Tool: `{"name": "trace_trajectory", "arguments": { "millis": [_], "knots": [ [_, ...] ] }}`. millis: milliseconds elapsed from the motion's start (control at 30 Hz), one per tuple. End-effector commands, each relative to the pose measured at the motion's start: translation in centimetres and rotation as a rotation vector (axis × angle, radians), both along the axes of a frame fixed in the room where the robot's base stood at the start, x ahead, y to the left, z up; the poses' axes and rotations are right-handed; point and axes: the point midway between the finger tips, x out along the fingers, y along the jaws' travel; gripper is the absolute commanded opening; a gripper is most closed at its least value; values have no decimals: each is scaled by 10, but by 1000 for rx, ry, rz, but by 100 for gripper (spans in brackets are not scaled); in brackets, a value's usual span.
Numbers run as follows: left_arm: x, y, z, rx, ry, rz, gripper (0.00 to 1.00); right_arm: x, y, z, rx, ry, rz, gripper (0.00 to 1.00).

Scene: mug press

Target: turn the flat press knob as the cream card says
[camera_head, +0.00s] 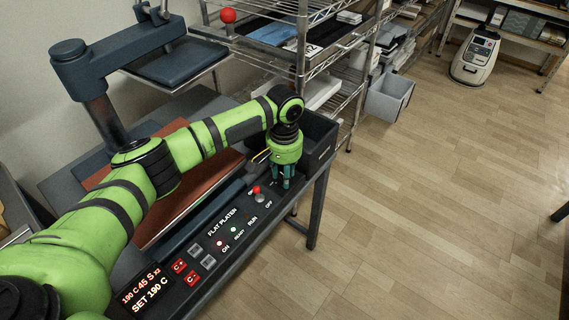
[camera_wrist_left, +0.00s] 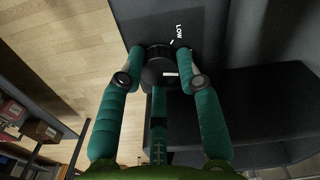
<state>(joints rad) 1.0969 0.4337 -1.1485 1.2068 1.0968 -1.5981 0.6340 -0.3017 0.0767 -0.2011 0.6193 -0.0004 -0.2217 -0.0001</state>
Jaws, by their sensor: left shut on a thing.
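My left gripper (camera_head: 282,184) reaches down to the far end of the black control panel (camera_head: 207,290). In the left wrist view its teal fingers are shut around a round black knob (camera_wrist_left: 160,72) with a white pointer line. In the head view the gripper hides the knob. The panel reads FLAT PLATEN (camera_head: 222,222), and its display (camera_head: 145,290) shows 190 C 45 S x2 and SET 190 C. I cannot make out the cream card.
A red-tipped switch (camera_head: 257,190) marked OFF stands close to the gripper. C+ and C- buttons (camera_head: 180,266) and indicator lamps line the panel. A dark open bin (camera_head: 320,135) lies just beyond the gripper.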

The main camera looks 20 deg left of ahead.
Motion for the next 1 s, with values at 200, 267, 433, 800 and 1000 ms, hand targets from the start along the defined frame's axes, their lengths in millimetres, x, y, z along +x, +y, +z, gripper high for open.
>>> {"name": "trace_trajectory", "arguments": {
  "millis": [200,267,433,800,1000],
  "knots": [
    [-4,0,4,1,15,-152,2,0,-1,33,-2,0,-1,0],
    [-4,0,3,-1,16,-209,2,0,-2,41,-2,0,-1,0],
    [-4,0,1,0,15,-362,2,1,-2,54,-2,-1,-1,0],
    [-4,1,-2,-1,14,-605,2,1,-1,69,-1,-2,-1,0],
    [-4,1,-3,0,14,-670,2,2,-2,72,-1,-3,-1,0]
  ]
}}
